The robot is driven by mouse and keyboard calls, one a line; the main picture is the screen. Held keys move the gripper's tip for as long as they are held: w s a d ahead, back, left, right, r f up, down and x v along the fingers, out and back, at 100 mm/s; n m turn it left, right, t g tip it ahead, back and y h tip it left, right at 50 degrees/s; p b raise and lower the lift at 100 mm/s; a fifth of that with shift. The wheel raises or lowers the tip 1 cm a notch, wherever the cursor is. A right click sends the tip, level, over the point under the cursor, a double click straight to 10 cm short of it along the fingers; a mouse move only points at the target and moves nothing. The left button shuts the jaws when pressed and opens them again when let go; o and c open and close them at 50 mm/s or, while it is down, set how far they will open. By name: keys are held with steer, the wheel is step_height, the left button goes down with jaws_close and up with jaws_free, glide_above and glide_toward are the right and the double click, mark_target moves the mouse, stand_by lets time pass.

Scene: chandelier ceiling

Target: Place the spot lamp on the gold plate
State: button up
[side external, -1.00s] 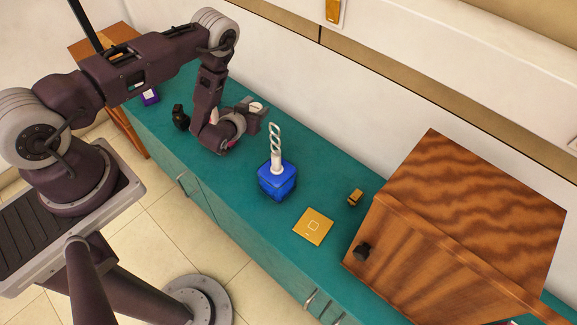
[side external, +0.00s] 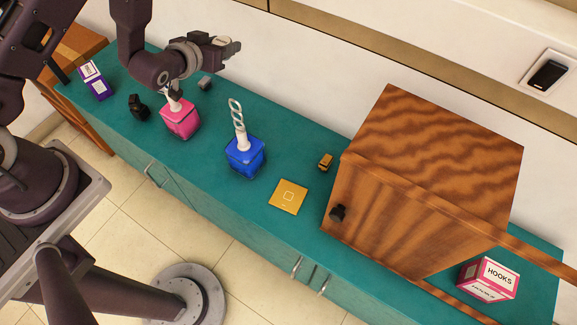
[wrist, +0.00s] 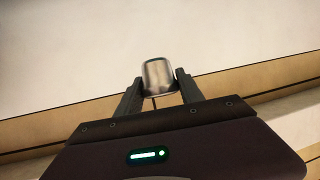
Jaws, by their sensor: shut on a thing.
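My gripper (side external: 228,46) is raised above the far left part of the teal counter, pointing right toward the wall. In the wrist view, my gripper (wrist: 158,82) is shut on a short silvery cylinder, which looks to be the spot lamp (wrist: 158,76). In the side view the lamp is hard to make out at the fingers. The gold plate (side external: 288,196) lies flat and bare on the counter, well to the right of and nearer the camera than my gripper, between the blue box and the wooden cabinet.
A blue box with a white twisted ornament (side external: 245,156) stands between my gripper and the plate. A pink box (side external: 180,118), black object (side external: 138,107) and grey block (side external: 205,83) are left. A small gold object (side external: 325,161) and wooden cabinet (side external: 420,180) are right of the plate.

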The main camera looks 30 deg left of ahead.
steer(key=s+d+m+h, duration=0.2)
steer(key=d+h, duration=0.1)
steer(key=d, duration=0.4)
steer(key=s+d+m+h, duration=0.2)
steer(key=d+m, duration=0.1)
steer(key=d, duration=0.4)
steer(key=m+g+h, duration=0.3)
steer(key=m+h, duration=0.1)
steer(key=h, duration=0.1)
glide_above(289, 195)
steer(key=f, duration=0.1)
steer(key=shift+t, duration=0.3)
step_height(289, 195, down, 27)
steer(key=shift+r, duration=0.1)
steer(key=shift+f, duration=0.2)
steer(key=o, duration=1.4)
